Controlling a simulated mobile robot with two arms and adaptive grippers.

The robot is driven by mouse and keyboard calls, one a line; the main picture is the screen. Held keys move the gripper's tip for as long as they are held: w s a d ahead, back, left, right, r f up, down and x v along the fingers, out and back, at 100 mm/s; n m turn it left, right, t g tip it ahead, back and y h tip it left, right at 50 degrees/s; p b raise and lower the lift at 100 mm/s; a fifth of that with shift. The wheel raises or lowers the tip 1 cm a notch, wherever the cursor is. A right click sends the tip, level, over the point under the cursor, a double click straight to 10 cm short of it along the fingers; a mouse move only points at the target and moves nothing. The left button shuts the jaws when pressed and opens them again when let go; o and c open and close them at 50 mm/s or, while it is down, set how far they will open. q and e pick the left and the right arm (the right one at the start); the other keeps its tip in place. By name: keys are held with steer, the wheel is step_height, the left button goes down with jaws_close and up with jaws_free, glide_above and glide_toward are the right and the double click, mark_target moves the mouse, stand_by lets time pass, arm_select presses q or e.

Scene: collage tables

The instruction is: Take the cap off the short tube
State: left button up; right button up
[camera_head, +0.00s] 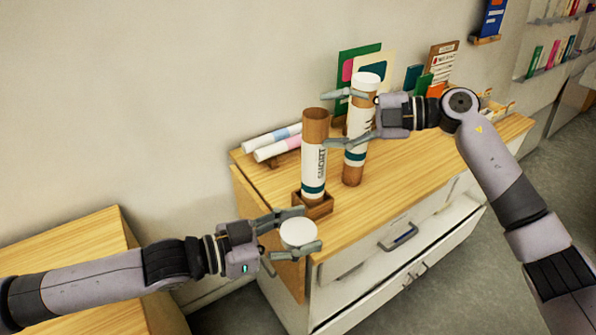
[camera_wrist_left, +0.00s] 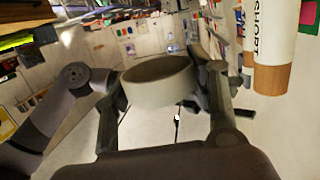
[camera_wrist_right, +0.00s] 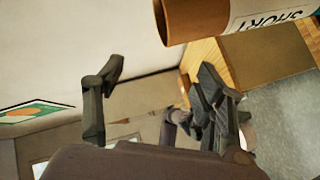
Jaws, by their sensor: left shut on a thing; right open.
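The short tube (camera_head: 314,165) stands upright in a small wooden holder (camera_head: 314,207) on the cabinet top, with its brown upper end bare. It also shows in the left wrist view (camera_wrist_left: 271,40) and, with its open rim, in the right wrist view (camera_wrist_right: 200,18). My left gripper (camera_head: 303,228) is shut on the white cap (camera_head: 298,233), apart from the tube and in front of the holder. The cap's hollow side shows in the left wrist view (camera_wrist_left: 158,80). My right gripper (camera_head: 325,119) is open and empty, its fingers beside the short tube's upper part.
A taller white-capped tube (camera_head: 354,160) stands behind the short one, partly covered by my right gripper. Two rolled tubes (camera_head: 275,143) lie at the back left. Boards and cards (camera_head: 440,62) lean along the wall. Another wooden table (camera_head: 75,250) is at lower left.

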steer(key=s+a+r+n+g+h, duration=0.2)
steer(key=s+a+r+n+g, duration=0.1)
steer(key=s+a+n, duration=0.4)
steer(key=n+h, duration=0.8)
steer(key=h, duration=0.5)
glide_above(298, 231)
step_height(298, 231, down, 3)
step_height(298, 231, down, 11)
steer(key=shift+f, duration=0.1)
steer(key=shift+c, duration=0.5)
